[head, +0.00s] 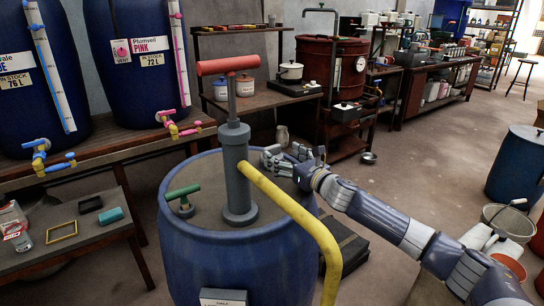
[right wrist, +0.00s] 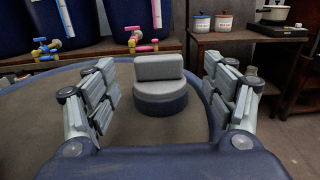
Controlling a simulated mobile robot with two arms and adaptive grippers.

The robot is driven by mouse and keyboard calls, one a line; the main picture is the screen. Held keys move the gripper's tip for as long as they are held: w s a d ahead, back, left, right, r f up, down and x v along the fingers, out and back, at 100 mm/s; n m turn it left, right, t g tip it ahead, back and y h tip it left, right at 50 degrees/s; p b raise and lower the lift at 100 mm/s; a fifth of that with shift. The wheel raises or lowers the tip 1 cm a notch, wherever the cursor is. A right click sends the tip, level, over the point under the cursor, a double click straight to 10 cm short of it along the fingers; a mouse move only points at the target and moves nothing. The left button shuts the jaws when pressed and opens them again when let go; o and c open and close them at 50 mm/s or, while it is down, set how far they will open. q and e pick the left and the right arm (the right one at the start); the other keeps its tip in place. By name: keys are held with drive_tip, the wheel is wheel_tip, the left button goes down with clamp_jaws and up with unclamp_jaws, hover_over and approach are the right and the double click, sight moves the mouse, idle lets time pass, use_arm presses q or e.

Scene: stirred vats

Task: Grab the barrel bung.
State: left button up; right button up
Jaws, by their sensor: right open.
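The barrel bung (right wrist: 160,98) shows in the right wrist view as a round dark blue-grey plug with an upright grey tab, standing on the barrel top (right wrist: 60,115). My right gripper (right wrist: 158,80) is open, with one finger on each side of the bung and visible gaps to both. In the head view my right gripper (head: 286,160) is over the right rim of the blue barrel (head: 205,270), beside the grey pump. I cannot make out the bung in the head view. My left gripper is not in view.
The pump (head: 235,170) with a red handle (head: 228,65) and yellow hose (head: 295,215) stands on the barrel. A green-handled fitting (head: 183,197) is on its left. Blue vats with taps (head: 140,50) stand behind. Buckets (head: 505,225) are at the right.

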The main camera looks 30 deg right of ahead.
sight(274, 149)
drive_tip(key=shift+w+a, duration=0.2)
drive_tip(key=shift+w, duration=0.95)
drive_tip(key=shift+w+a, duration=0.2)
drive_tip(key=shift+w, duration=0.9)
drive_tip(key=shift+c, duration=0.6)
drive_tip(key=c, duration=1)
